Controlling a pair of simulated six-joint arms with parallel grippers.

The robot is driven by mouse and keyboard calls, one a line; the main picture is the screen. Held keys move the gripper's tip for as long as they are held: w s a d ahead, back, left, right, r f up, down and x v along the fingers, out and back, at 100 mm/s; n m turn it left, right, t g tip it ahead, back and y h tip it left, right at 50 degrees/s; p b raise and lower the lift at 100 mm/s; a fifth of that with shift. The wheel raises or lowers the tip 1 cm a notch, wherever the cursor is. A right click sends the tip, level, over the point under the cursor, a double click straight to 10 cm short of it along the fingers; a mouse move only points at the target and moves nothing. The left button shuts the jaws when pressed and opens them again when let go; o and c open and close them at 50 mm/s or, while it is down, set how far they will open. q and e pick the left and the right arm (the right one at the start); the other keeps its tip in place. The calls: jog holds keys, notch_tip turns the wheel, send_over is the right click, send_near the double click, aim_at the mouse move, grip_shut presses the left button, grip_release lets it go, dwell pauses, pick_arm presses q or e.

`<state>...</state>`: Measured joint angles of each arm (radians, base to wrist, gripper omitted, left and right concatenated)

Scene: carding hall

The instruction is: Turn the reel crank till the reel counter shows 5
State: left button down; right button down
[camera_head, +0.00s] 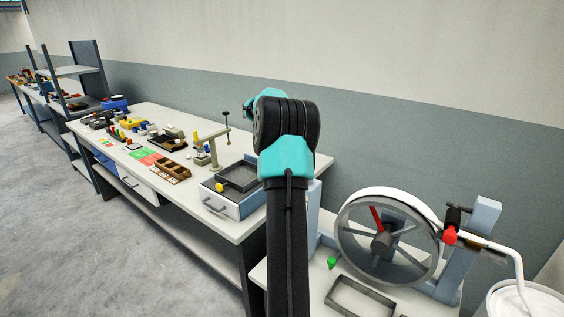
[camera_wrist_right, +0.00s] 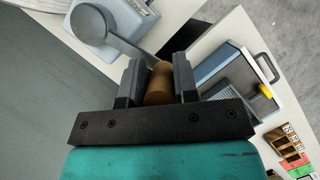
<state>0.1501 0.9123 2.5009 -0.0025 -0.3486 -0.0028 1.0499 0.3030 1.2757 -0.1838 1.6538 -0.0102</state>
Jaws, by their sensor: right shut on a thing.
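In the right wrist view my right gripper (camera_wrist_right: 157,74) is shut on the brown crank handle (camera_wrist_right: 160,86). A grey crank arm (camera_wrist_right: 125,45) runs from the handle up and left to a round hub (camera_wrist_right: 90,23) on a pale housing. In the head view a large spoked reel (camera_head: 343,246) with a white band and one red spoke stands at the right. My arm (camera_head: 287,225) rises in front of the bench there, and its gripper and the crank are hidden behind it. I cannot see a readable counter. My left gripper is not in view.
A long bench (camera_head: 235,229) left of my arm carries a grey drawer box (camera_head: 231,208), a compartment tray (camera_head: 167,173) and small parts. A red-tipped part (camera_head: 450,235) and a blue-grey post (camera_head: 470,250) stand by the reel. A white tub (camera_head: 535,297) is at the lower right.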

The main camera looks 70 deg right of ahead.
jog(key=c, duration=0.9)
grip_release()
jog(key=shift+v, duration=3.75)
